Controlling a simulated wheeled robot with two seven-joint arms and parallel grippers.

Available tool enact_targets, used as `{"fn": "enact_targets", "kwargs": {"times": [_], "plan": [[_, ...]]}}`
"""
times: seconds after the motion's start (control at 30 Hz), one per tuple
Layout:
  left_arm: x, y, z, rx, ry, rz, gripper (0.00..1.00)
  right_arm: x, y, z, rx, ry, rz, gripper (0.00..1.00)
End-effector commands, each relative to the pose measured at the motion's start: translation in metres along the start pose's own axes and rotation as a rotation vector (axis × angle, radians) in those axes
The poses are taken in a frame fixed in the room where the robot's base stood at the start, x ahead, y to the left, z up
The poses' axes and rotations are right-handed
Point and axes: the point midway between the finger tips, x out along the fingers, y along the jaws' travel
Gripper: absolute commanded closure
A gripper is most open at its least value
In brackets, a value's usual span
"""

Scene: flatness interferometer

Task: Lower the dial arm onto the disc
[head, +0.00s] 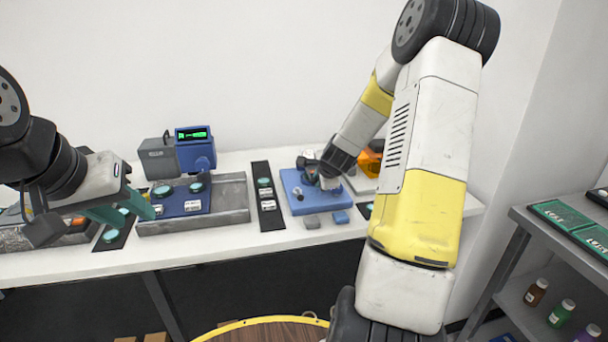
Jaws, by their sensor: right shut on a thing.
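A blue base plate (291,204) lies on the bench right of centre, with small metal parts on it. My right gripper (328,182) reaches down over this plate and is shut on a small part, most likely the dial arm, which the gripper largely hides. I cannot make out a disc under it or tell whether anything touches one. My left gripper (85,222) hangs over the left part of the bench, fingers apart, with nothing visible between them.
A blue-headed instrument with a green display (194,134) stands behind a grey tray (237,199) holding teal discs. A dark strip (271,219) lies between tray and plate. An orange object (369,161) is behind my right arm.

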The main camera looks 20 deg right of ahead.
Motion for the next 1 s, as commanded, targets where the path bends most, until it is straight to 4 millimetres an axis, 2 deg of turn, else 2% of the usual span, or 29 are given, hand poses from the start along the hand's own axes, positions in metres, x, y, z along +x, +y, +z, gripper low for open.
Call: {"fn": "enact_targets", "kwargs": {"times": [0.03, 0.17, 0.2, 0.23, 0.77, 0.87, 1.0], "plan": [[0.000, 0.000, 0.000, 0.000, 0.000, 0.000, 0.64, 0.006, 0.020, 0.000, 0.010, -0.009, 0.041, 1.00], [0.000, 0.000, 0.000, 0.000, 0.000, 0.000, 0.64, 0.006, 0.020, 0.000, 0.011, -0.009, 0.041, 1.00], [0.000, 0.000, 0.000, 0.000, 0.000, 0.000, 0.64, 0.006, 0.020, 0.000, 0.011, -0.008, 0.041, 0.78], [0.000, 0.000, 0.000, 0.000, 0.000, 0.000, 0.64, 0.006, 0.020, 0.000, 0.011, -0.008, 0.041, 0.72], [0.000, 0.000, 0.000, 0.000, 0.000, 0.000, 0.64, 0.006, 0.016, -0.002, 0.012, -0.005, 0.033, 0.71], [0.000, 0.000, 0.000, 0.000, 0.000, 0.000, 0.64, -0.002, 0.015, -0.002, 0.012, -0.004, 0.031, 0.71], [0.000, 0.000, 0.000, 0.000, -0.001, 0.000, 0.64, -0.024, 0.014, -0.002, 0.010, -0.003, 0.027, 0.71]]}}
